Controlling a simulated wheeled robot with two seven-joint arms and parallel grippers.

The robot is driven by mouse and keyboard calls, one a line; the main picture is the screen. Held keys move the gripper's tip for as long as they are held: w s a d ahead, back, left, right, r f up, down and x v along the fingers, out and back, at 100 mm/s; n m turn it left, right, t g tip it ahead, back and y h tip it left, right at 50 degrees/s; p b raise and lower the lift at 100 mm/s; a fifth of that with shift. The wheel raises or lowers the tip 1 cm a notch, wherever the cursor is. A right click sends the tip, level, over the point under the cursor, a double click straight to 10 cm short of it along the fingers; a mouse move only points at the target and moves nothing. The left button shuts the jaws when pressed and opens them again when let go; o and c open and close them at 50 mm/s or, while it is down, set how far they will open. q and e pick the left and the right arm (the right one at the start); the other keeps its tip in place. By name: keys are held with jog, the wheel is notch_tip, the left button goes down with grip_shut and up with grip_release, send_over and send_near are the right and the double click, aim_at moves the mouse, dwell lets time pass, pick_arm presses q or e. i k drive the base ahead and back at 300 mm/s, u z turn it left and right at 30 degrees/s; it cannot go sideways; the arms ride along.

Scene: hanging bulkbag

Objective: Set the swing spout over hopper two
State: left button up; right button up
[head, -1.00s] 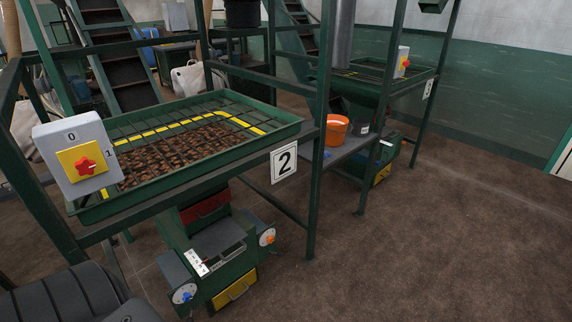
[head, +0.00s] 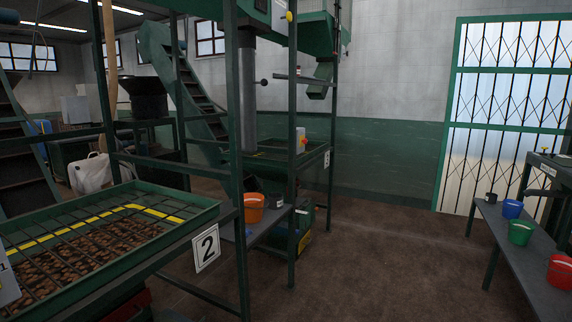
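Hopper two (head: 190,222) is the green-rimmed tray at the left in the head view. A grey upright pipe (head: 247,95), which looks like the swing spout, comes down over the farther green hopper (head: 318,155), not over hopper two. A dark horizontal bar (head: 300,78) with a round knob (head: 264,82) is beside the pipe; how it is attached is unclear. Neither of my grippers is in view.
Green posts (head: 237,170) stand between me and the pipe. An orange bucket (head: 254,207) sits on a low shelf between the hoppers. A bench (head: 515,245) with several coloured buckets is at the right. The brown floor in the middle is clear. A lattice gate (head: 508,115) closes the back right.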

aim_at(247, 38)
jog(key=u, duration=0.25)
jog(key=k, duration=0.3)
jog(key=z, duration=0.65)
jog(key=i, duration=1.2)
jog(key=z, duration=1.15)
jog(key=i, duration=2.25)
jog(key=u, duration=0.45)
jog(key=i, duration=1)
jog(key=u, duration=1.25)
jog(key=i, duration=0.8)
jog(key=u, duration=2.35)
